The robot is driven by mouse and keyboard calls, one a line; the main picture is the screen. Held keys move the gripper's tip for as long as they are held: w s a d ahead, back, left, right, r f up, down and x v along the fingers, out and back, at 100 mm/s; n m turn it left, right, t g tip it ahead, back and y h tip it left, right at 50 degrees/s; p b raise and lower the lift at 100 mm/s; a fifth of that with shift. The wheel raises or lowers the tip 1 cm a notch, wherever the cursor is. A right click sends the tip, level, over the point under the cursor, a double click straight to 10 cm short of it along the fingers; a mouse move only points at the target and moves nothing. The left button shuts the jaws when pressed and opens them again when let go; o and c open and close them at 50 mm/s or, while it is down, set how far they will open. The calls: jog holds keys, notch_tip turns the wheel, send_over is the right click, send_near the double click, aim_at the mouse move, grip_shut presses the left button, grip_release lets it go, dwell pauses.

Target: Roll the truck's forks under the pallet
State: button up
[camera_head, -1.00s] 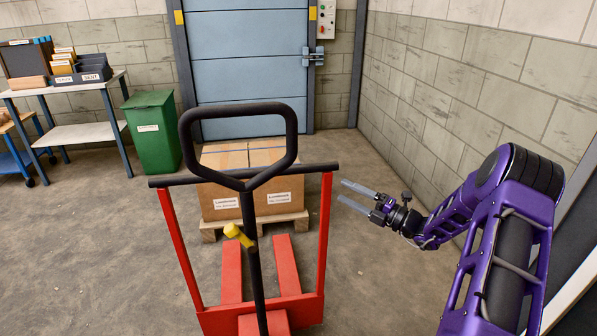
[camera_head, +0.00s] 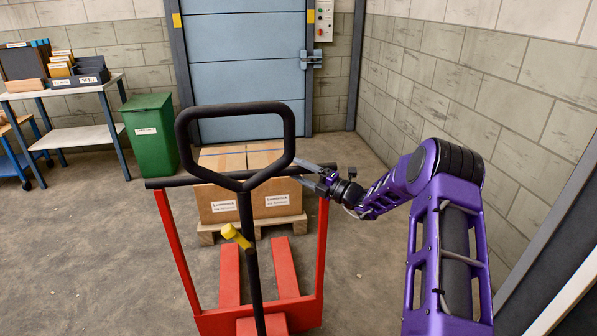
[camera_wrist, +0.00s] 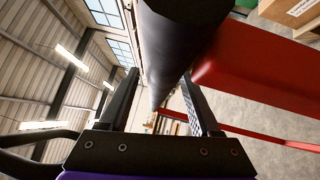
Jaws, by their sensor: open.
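The red pallet truck (camera_head: 262,322) stands in front of me with its black loop handle (camera_head: 182,135) upright. Its two red forks (camera_head: 285,270) point at the wooden pallet (camera_head: 265,222), and their tips lie on the near side of the pallet's front edge. Cartons (camera_head: 277,200) sit on the pallet. My gripper (camera_head: 305,172) is open at the right end of the truck's black crossbar (camera_head: 160,183). In the wrist view, the dark bar (camera_wrist: 180,50) runs between my open fingers (camera_wrist: 160,105); contact cannot be told. A red frame post (camera_wrist: 265,75) is beside it.
A blue door (camera_head: 250,70) is behind the pallet, with a stone wall (camera_head: 500,110) on the right. A green bin (camera_head: 152,145) and a bench (camera_head: 75,135) stand at the left. The floor (camera_head: 90,260) left of the truck is clear.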

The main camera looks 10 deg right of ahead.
grip_shut()
dwell(0.3)
dwell(1.1)
